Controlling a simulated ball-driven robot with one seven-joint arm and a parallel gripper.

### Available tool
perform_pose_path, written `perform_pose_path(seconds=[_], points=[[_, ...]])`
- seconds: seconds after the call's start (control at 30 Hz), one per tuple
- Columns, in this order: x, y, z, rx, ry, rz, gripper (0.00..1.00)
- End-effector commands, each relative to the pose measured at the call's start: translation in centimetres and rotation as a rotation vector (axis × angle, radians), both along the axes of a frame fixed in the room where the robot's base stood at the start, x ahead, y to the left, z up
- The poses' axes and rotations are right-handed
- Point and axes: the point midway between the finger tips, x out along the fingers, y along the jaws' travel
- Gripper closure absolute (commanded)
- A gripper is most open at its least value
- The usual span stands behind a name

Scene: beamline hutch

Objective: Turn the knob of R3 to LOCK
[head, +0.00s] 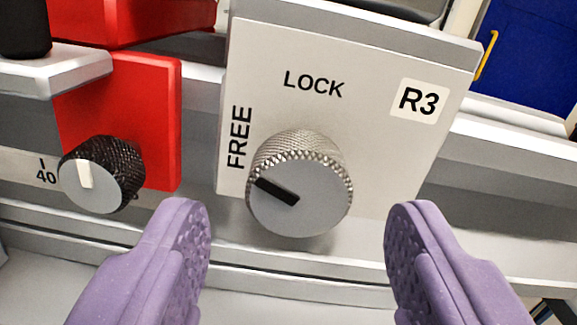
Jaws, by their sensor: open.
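The R3 block (390,150) is a pale grey panel with a white "R3" label at its upper right. Its knob (312,205) is a silver knurled cylinder with a flat grey face. The black pointer mark runs from the face's middle to its left edge, slightly upward, towards the word FREE. LOCK is printed above the knob. My gripper (298,235) has two purple fingers, open and empty. One fingertip is left of the knob and one right of it, both with a visible gap and slightly low in the picture.
A red block (150,110) with a black knurled knob (103,175) stands close on the left, near my left finger. A grey rail (520,210) runs behind and to the right. A blue panel (530,50) with a yellow handle is at the upper right.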

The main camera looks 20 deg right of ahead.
Motion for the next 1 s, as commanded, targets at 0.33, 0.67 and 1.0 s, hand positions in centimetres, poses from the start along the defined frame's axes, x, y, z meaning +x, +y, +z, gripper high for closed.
perform_pose_path(seconds=[0.33,0.67,1.0], points=[[2.7,-0.5,0.0,0.002,0.000,0.000,0.38],[2.6,-0.5,0.1,0.002,0.000,0.000,0.79],[2.6,-0.6,0.1,0.022,-0.007,-0.001,0.94]])
